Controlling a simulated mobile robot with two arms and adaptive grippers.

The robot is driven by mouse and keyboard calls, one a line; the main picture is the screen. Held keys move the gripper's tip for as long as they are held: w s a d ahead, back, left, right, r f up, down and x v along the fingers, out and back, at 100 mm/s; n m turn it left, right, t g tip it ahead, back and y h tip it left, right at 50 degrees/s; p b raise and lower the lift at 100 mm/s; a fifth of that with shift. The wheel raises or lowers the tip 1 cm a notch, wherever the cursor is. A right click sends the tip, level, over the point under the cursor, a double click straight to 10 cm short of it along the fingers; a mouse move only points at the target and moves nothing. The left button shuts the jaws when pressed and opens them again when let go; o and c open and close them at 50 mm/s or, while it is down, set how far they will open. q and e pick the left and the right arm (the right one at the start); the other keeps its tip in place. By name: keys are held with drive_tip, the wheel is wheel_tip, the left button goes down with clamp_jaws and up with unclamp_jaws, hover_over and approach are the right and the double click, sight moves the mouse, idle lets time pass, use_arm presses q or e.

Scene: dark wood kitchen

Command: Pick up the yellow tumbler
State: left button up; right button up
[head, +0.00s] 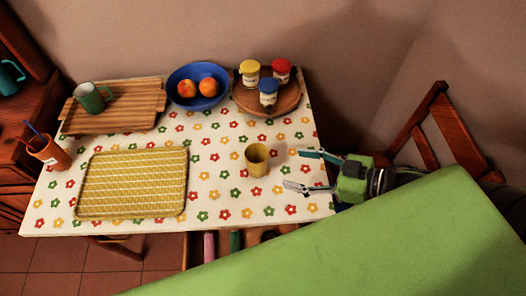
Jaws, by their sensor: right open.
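The yellow tumbler (257,160) stands upright on the flowered tablecloth, right of the table's middle. My right gripper (294,170) comes in from the right, low over the table. Its two fingers are spread apart, with nothing between them. The fingertips point left toward the tumbler, with a gap between them and it. The left gripper is not in view.
A yellow patterned tray (132,184) lies left of the tumbler. Behind are a blue bowl (183,76) with fruit, a round wooden tray (288,101) with lidded jars, and a striped board (128,121) with a green mug (88,97). A terracotta cup (50,154) stands far left.

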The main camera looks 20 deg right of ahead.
drive_tip(key=b, duration=0.3)
approach(249, 159)
drive_tip(key=shift+w+a+f, duration=0.2)
drive_tip(key=shift+w+a, duration=0.4)
drive_tip(key=shift+a, duration=0.2)
drive_tip(key=shift+x, duration=2.65)
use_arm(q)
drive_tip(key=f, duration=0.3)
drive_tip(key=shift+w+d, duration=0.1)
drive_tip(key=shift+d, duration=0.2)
use_arm(e)
drive_tip(key=shift+d+f, duration=0.1)
drive_tip(key=shift+c, duration=0.3)
drive_tip(key=c, duration=1.1)
